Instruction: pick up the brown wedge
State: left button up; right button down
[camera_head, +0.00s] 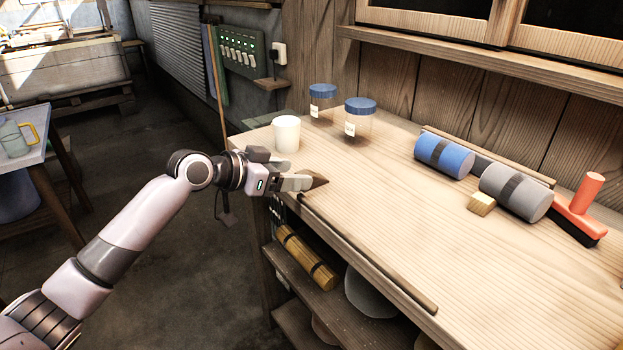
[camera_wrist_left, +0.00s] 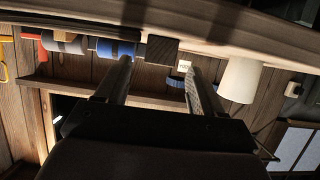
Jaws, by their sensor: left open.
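The brown wedge (camera_head: 315,180) lies on the workbench near its front left edge, with its pointed end showing past my left gripper's fingers. The rest of it is hidden behind the fingers in the head view. My left gripper (camera_head: 299,183) reaches in low over the bench edge and is open. In the left wrist view, the wedge (camera_wrist_left: 162,49) shows as a dark block ahead of the gap between the two fingertips (camera_wrist_left: 158,70). I cannot tell whether a finger touches it. My right gripper is in neither view.
A white cup (camera_head: 286,134) stands just behind my left gripper, with two blue-lidded jars (camera_head: 359,122) beyond it. A blue roll (camera_head: 444,157), a grey roll (camera_head: 515,192), a small wooden block (camera_head: 481,204) and a red-handled brush (camera_head: 580,208) lie right. The bench middle is clear.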

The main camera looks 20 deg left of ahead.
aim_at(309, 172)
pick_arm(q)
jog(key=shift+x, duration=2.7)
jog(key=shift+d+r, duration=0.1)
jog(key=shift+d, duration=0.05)
jog(key=c, duration=1)
